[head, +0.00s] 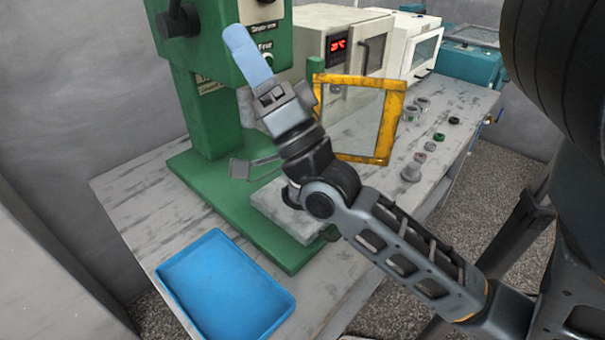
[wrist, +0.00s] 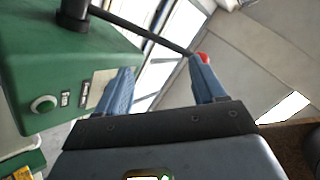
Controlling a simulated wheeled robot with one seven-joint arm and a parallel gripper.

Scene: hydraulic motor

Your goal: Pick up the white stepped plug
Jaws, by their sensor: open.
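My gripper (head: 240,38) is raised in front of the green press head in the head view, its blue fingers pointing up. In the wrist view my gripper (wrist: 160,80) has its two blue fingers spread apart with nothing between them. A pale grey stepped piece (head: 411,171) stands on the table at the right, nearest of a group of small parts. It may be the white stepped plug, but it is too small to be sure. My gripper is far to its left and well above it. No plug shows in the wrist view.
A green press (head: 195,110) stands on the table, with a yellow-framed clear guard (head: 387,125) between my arm and the small parts. Several small parts, including a green ring (head: 438,136) and a black ring (head: 455,121), lie along the right edge. A blue tray (head: 205,275) lies front left.

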